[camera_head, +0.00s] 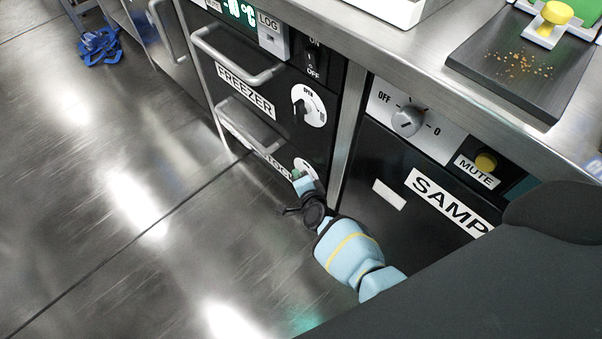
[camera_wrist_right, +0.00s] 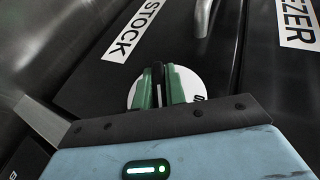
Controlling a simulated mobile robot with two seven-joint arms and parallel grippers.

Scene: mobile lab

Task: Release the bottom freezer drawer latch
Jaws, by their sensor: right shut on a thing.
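The bottom freezer drawer (camera_head: 264,143) is black, with a bar handle and a partly hidden STOCK label; in the right wrist view its label (camera_wrist_right: 135,33) reads STOCK. Its latch is a dark knob on a round white dial (camera_head: 309,168), which also shows in the right wrist view (camera_wrist_right: 188,86). My right gripper (camera_head: 300,181) is at this dial, and its green fingers (camera_wrist_right: 159,88) are shut on the dark knob (camera_wrist_right: 158,72). The fingers hide much of the knob and dial. My left gripper is not in view.
The upper freezer drawer (camera_head: 250,100) has a bar handle and its own latch dial (camera_head: 309,106). A cabinet labelled SAMP (camera_head: 446,201) with a knob and a yellow button stands to the right. The metal worktop (camera_head: 400,60) overhangs above. The floor (camera_head: 120,200) at left is open.

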